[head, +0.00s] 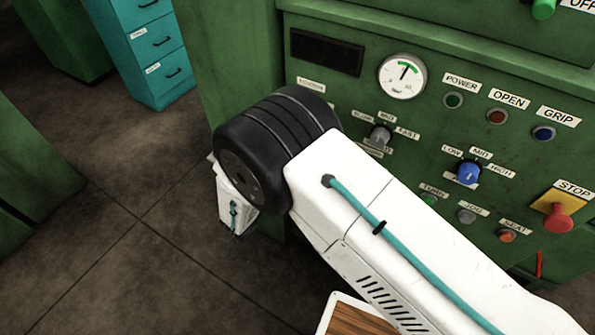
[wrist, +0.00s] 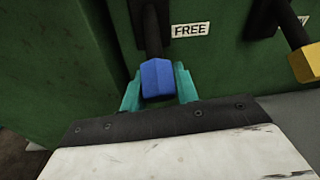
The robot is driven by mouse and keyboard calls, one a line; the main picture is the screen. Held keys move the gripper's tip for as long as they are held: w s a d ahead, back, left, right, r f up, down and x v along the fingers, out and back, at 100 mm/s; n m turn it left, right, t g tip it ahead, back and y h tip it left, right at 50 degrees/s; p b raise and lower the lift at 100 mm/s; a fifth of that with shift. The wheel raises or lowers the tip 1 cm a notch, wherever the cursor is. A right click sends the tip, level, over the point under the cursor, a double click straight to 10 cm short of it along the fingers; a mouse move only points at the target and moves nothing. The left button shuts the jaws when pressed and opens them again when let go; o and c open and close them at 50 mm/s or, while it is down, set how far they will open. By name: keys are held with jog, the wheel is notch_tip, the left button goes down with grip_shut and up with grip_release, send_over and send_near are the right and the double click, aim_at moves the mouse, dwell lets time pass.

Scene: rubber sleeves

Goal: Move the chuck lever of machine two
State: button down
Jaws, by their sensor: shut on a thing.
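In the wrist view, a lever with a blue block-shaped knob (wrist: 157,79) and a dark shaft stands out from a green machine face. A white label reading FREE (wrist: 191,29) is beside its shaft, to the right. My gripper (wrist: 157,72) has its two teal fingers on either side of the blue knob and is shut on it. In the head view, the lever is hidden and my arm covers the gripper's place at the green machine (head: 340,95).
A second lever with a yellow knob (wrist: 304,63) stands to the right in the wrist view. In the head view, the panel carries a gauge (head: 403,76), a blue selector knob (head: 468,172) and a red stop button (head: 558,220). Teal drawers (head: 152,45) stand at the back left; floor there is open.

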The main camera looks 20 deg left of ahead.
jog(key=shift+f, duration=0.1)
jog(key=c, duration=1.1)
grip_release()
jog(key=shift+o, duration=0.2)
jog(key=v, duration=0.7)
jog(key=shift+s, duration=0.35)
jog(key=shift+a, duration=0.1)
